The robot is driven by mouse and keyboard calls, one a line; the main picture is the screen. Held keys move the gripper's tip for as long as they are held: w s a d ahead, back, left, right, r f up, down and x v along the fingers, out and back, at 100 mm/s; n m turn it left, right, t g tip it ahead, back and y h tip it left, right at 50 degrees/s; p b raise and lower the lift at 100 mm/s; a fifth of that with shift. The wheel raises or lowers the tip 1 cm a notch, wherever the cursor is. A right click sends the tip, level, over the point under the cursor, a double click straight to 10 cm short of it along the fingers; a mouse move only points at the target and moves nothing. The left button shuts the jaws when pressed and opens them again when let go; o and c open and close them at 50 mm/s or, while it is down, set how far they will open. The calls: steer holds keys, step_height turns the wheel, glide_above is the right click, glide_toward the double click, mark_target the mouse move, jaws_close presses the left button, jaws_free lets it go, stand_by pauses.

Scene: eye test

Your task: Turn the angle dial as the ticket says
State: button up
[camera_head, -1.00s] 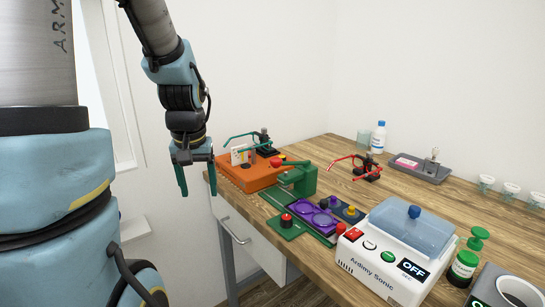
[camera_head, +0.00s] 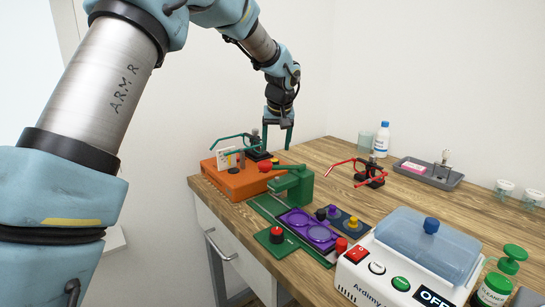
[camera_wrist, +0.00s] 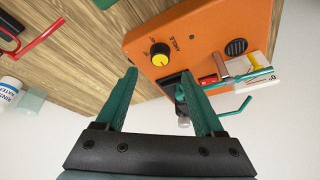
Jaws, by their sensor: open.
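The orange box (camera_head: 240,184) stands at the table's far left corner. In the wrist view, the orange box (camera_wrist: 195,30) carries the angle dial (camera_wrist: 160,55), a yellow-topped black knob beside the printed word ANGLE. A white ticket card (camera_head: 226,158) stands at the box; in the wrist view, the card (camera_wrist: 264,84) shows partly behind coloured parts and its writing cannot be read. My gripper (camera_head: 278,143) is open and empty above the back of the box. In the wrist view, my gripper's green fingers (camera_wrist: 159,76) point toward the dial, apart from it.
Green-framed glasses (camera_head: 232,138) on a dark stand are close to my gripper. A green press (camera_head: 296,186) stands right of the box. Red glasses (camera_head: 366,170), a grey tray (camera_head: 447,182) and an ultrasonic cleaner (camera_head: 368,260) are farther right. Bare wood lies behind the press.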

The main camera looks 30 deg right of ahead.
mark_target(274, 160)
steer(key=p+x, duration=0.1)
steer(key=x, duration=0.5)
steer(key=shift+f, duration=0.3)
jaws_close()
